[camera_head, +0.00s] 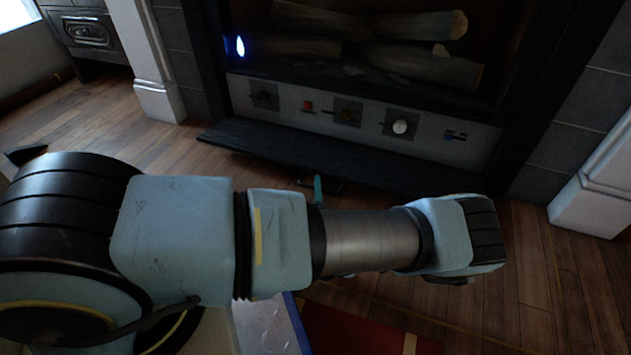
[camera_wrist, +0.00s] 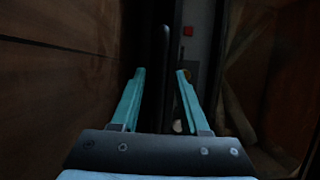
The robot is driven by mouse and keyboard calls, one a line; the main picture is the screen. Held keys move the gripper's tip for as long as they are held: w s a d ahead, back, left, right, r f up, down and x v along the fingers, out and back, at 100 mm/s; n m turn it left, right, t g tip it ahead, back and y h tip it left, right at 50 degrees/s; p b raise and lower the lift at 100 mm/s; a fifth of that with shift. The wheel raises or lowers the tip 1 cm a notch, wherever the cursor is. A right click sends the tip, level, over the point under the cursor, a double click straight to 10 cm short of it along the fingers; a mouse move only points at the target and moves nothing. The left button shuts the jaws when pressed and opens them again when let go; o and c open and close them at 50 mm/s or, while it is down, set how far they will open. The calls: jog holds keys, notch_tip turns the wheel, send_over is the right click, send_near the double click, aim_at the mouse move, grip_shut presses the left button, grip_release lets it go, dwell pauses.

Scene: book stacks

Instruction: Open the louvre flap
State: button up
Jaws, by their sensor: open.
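The louvre flap (camera_head: 350,159) is a long dark panel at the foot of the fireplace. It lies folded down and outward, with the control strip behind it uncovered. In the wrist view its dark edge (camera_wrist: 164,60) stands upright in the picture, between and beyond my fingertips. My gripper (camera_wrist: 160,72) is open, with two teal fingers apart and nothing held. In the head view, part of my gripper (camera_head: 318,188) shows just in front of the flap, mostly hidden by my arm. I cannot tell whether a finger touches the flap.
The control strip (camera_head: 295,103) carries dark knobs, a white knob (camera_head: 400,127) and a red button (camera_head: 308,105). Logs (camera_head: 370,25) and a small blue flame (camera_head: 240,46) are above it. Wooden floor (camera_head: 95,135) is clear at the left; a red rug (camera_head: 345,335) lies in front.

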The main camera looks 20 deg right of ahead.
jog(key=shift+w, duration=0.1)
grip_shut()
dwell(0.3)
dwell(1.1)
